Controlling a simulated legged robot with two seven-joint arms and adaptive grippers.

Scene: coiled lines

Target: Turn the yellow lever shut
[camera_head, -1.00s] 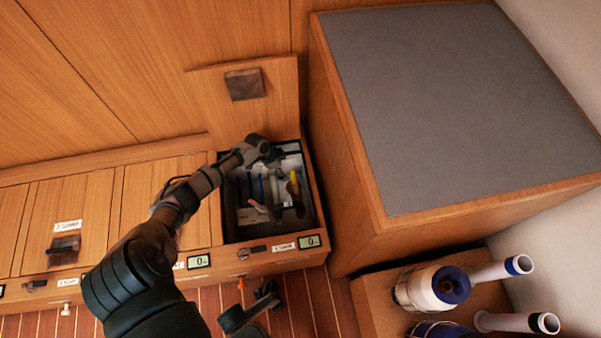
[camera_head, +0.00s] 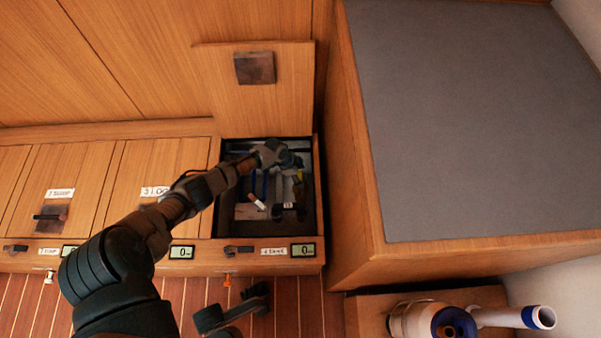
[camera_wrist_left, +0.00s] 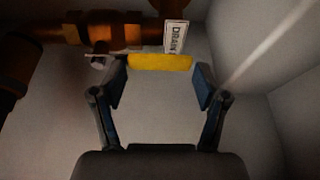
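The yellow lever (camera_wrist_left: 160,62) shows in the left wrist view as a flat bar lying crosswise, beside a copper-coloured pipe and a white tag reading "DRAIN". My left gripper (camera_wrist_left: 161,79) is open, with one finger near each end of the lever. I cannot tell whether either finger touches it. In the head view my left gripper (camera_head: 290,160) reaches down into the open locker (camera_head: 228,214) and largely hides the lever there.
The locker's raised wooden lid (camera_head: 255,100) stands behind the opening. A tall grey-topped wooden cabinet (camera_head: 470,120) stands close on the right. Closed lids (camera_head: 160,180) line the bench to the left. A white-and-blue winch (camera_head: 425,320) is at lower right.

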